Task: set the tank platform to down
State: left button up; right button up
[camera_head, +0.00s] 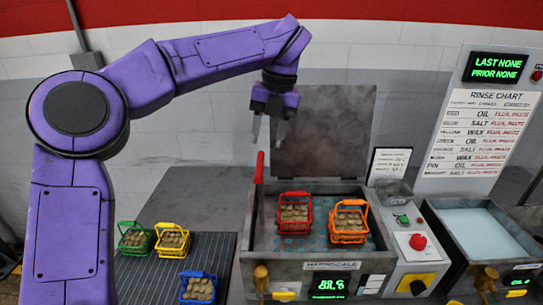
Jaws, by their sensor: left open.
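The open tank (250,225) has a perforated teal platform (322,240) inside. A red basket (294,215) and an orange basket (348,222) of brown pieces stand on it. An upright red handle (260,167) rises at the tank's left rear corner. A control panel (405,258) right of the tank has a green button (402,218), a red knob (418,241) and a yellow-and-black switch (417,284). I cannot tell which control moves the platform. My left gripper (268,143) is open and empty, pointing down above the red handle, before the raised lid. My right gripper is not in view.
The raised lid (322,130) stands behind the tank. Green (134,238), yellow (172,240) and blue (198,288) baskets stand on a ribbed mat (226,262) at left. A second liquid-filled tank (483,232) and a rinse chart (482,135) are at right.

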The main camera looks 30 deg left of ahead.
aim_at(260, 163)
pick_arm(q)
jog(key=s+f, duration=0.2)
jog(key=s+a+f, duration=0.1)
jog(key=shift+s+a+f, duration=0.1)
jog(key=shift+s+f, duration=0.25)
jog(key=shift+f, duration=0.05)
jog(key=w+f, duration=0.2)
jog(key=w, duration=0.1)
jog(key=shift+w+f, duration=0.2)
jog(key=shift+w, duration=0.1)
jog(key=shift+s+r, duration=0.25)
jog(key=shift+s, duration=0.2)
jog(key=c, duration=0.3)
jog(key=shift+s+r, duration=0.1)
jog(key=shift+s, duration=0.2)
grip_shut()
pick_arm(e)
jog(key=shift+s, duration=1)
